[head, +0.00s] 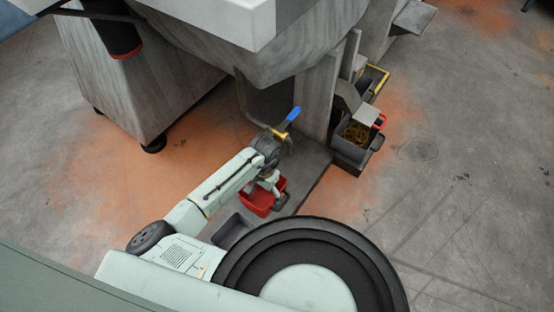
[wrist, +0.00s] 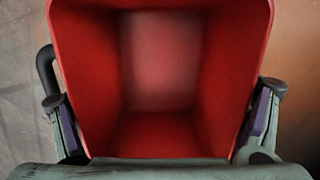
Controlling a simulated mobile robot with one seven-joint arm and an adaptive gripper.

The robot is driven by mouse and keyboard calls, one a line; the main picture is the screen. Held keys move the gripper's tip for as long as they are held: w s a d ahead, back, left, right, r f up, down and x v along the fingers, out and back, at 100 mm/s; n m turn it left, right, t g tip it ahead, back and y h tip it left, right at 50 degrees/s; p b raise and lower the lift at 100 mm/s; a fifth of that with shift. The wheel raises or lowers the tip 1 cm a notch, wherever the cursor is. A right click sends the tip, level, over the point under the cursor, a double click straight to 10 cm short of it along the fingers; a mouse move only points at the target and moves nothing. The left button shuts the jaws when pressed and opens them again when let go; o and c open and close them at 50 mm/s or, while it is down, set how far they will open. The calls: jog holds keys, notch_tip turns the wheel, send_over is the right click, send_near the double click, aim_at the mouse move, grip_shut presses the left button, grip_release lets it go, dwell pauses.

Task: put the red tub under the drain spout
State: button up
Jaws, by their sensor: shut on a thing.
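The red tub (head: 256,203) is open-topped and looks empty, with a dark handle on one side. My gripper (head: 268,180) is shut on it. In the wrist view the tub's inside (wrist: 160,60) fills the middle, and my gripper (wrist: 163,112) has one finger outside each side wall. A drain valve with a blue lever (head: 293,114) and brass body (head: 279,133) shows under the grey tank, beyond the tub; my arm partly hides it. I cannot make out the spout's mouth, or whether the tub touches the floor plate.
A dark grey, empty tray-like tub (head: 233,229) sits near my base. A grey bin (head: 352,152) with yellowish-brown contents stands at the right, beside upright panels (head: 317,97). The tank (head: 285,48) overhangs the area. Open floor lies to the right.

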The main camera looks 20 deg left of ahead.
notch_tip(320, 180, up, 8)
jog(key=p, duration=0.7)
jog(key=w+d+n+b, duration=0.1)
jog(key=w+d+n, duration=0.3)
jog(key=d, duration=1.2)
jog(key=w, duration=0.4)
jog(key=shift+w+d+r, duration=0.2)
jog(key=shift+d+r, duration=0.15)
